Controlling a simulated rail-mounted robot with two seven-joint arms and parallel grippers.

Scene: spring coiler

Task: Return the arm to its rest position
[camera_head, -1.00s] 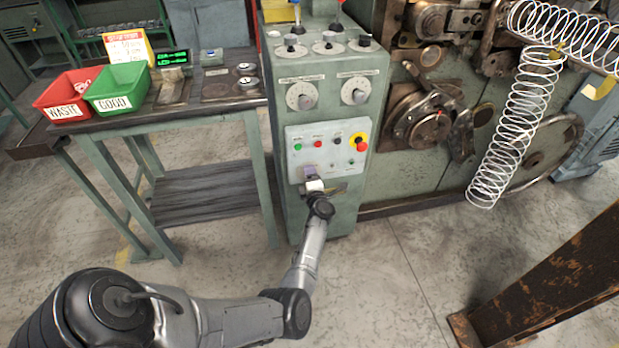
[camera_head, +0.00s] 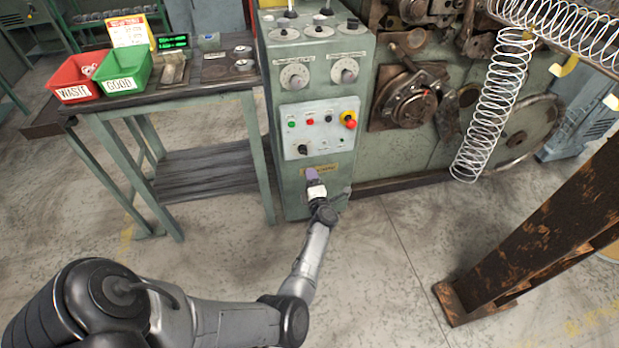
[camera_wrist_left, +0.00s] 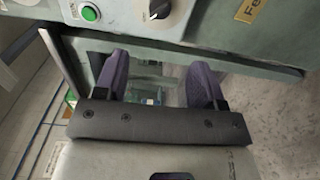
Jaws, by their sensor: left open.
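My left arm comes in from the lower left of the head view, and its gripper (camera_head: 312,176) is in front of the lower part of the green control cabinet (camera_head: 314,205), below the button panel (camera_head: 320,128). In the left wrist view the two purple fingers of the left gripper (camera_wrist_left: 160,85) stand apart with nothing between them. A green button (camera_wrist_left: 89,13) and a black selector knob (camera_wrist_left: 158,10) show beyond the fingertips. The head view cannot tell how far the fingertips are from the cabinet. My right gripper is not in view.
A workbench (camera_head: 190,110) at the left holds a red waste bin (camera_head: 76,78) and a green good bin (camera_head: 123,73). The coiler (camera_head: 410,95) with a hanging spring (camera_head: 490,110) is to the right. A rusty beam (camera_head: 545,235) stands at the lower right. The floor between is clear.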

